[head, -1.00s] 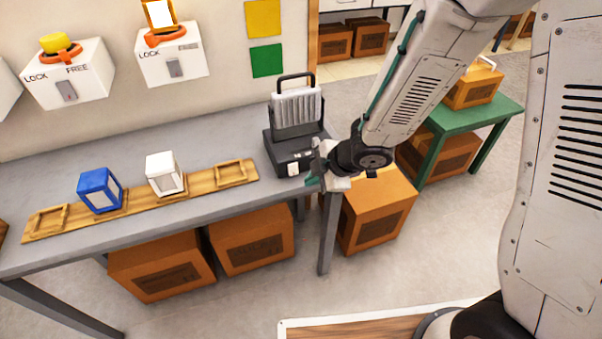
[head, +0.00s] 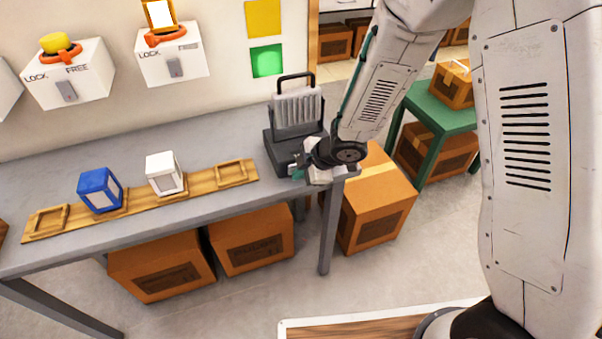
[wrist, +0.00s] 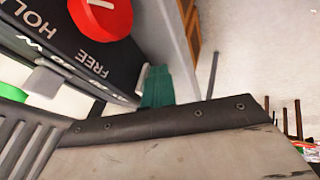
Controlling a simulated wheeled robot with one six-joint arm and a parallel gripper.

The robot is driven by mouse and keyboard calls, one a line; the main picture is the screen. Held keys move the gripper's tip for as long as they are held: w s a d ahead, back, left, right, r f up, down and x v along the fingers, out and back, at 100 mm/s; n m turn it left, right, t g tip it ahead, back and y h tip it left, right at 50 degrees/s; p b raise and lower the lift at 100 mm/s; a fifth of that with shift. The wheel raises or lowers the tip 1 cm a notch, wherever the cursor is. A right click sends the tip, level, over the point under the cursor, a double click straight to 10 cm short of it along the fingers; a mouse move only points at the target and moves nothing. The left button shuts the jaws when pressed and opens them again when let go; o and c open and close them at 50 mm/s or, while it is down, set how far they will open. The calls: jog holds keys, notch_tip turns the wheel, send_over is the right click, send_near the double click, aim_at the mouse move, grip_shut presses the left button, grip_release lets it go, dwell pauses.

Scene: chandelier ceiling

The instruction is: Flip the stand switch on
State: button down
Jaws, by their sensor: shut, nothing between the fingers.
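The stand (head: 282,151), a dark box with a carry handle and a pale ribbed panel, sits at the right end of the grey table. My gripper (head: 298,174) is shut and empty at the stand's front face and hides the switch area in the head view. In the wrist view the stand's black face (wrist: 60,45) shows a red round knob (wrist: 100,15), the words "HOLD" and "FREE", and a small grey piece (wrist: 42,82), perhaps the switch. My teal fingertip (wrist: 156,88) is beside that face; I cannot tell if it touches.
A wooden rail (head: 140,204) on the table (head: 225,135) holds a blue cube (head: 99,190) and a white cube (head: 165,174). A green square (head: 267,61) glows on the wall. Cartons (head: 375,205) stand at right.

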jog(key=shift+r, duration=0.15)
jog(key=shift+r, duration=0.7)
jog(key=s+d+r, duration=0.6)
jog(key=s+r, duration=0.1)
jog(key=r, duration=0.1)
jog(key=shift+s+r, duration=0.15)
jog(key=shift+r, duration=0.1)
jog(key=shift+a, duration=0.1)
jog(key=shift+s+f, duration=0.2)
jog(key=shift+f, duration=0.45)
